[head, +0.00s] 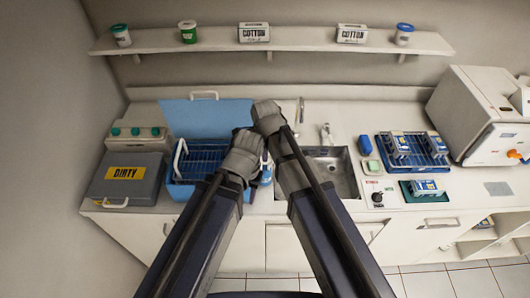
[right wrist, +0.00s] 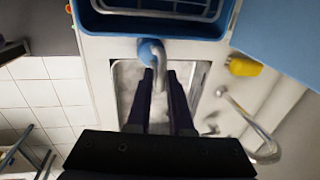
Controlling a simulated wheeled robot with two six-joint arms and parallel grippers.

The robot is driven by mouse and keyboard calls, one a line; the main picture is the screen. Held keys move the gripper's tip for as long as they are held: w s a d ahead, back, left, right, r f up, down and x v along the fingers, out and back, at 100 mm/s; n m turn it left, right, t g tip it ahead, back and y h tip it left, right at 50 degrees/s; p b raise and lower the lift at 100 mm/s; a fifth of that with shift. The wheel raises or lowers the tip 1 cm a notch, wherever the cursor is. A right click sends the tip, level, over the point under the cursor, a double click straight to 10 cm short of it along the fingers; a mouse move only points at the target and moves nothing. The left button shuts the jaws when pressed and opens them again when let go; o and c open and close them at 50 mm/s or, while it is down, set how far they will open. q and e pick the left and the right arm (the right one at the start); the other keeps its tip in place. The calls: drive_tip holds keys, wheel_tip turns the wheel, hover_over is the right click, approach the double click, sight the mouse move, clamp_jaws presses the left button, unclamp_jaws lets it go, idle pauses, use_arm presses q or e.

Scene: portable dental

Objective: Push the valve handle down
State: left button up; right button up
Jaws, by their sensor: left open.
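The valve (right wrist: 152,50) sticks out from the side of the blue tub (right wrist: 120,23) in the right wrist view, with a grey curved part (right wrist: 157,80) below it. A bit of its blue body (head: 265,175) shows between my arms in the head view. My right gripper (right wrist: 160,82) has its two dark fingers apart, with the grey curved part seen between them; whether they touch it I cannot tell. My right gripper also shows in the head view (head: 267,110). My left gripper (head: 243,140) is open over the right side of the tub; its fingertips are hard to make out.
The metal sink (head: 335,172) with a faucet (head: 327,134) lies right of the tub. A yellow object (right wrist: 243,66) lies beside the sink. The grey DIRTY box (head: 125,185) is left, the blue tray (head: 405,152) and white machine (head: 485,110) right. A shelf (head: 300,40) runs above.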

drive_tip(key=o, duration=0.3)
drive_tip(key=shift+o, duration=0.2)
wheel_tip(320, 180, up, 8)
drive_tip(key=s+p, duration=0.1)
drive_tip(key=p, duration=0.6)
drive_tip(key=shift+s+f+p, duration=0.15)
drive_tip(key=shift+s+p, duration=0.1)
drive_tip(key=shift+p, duration=0.1)
drive_tip(key=shift+d, duration=0.1)
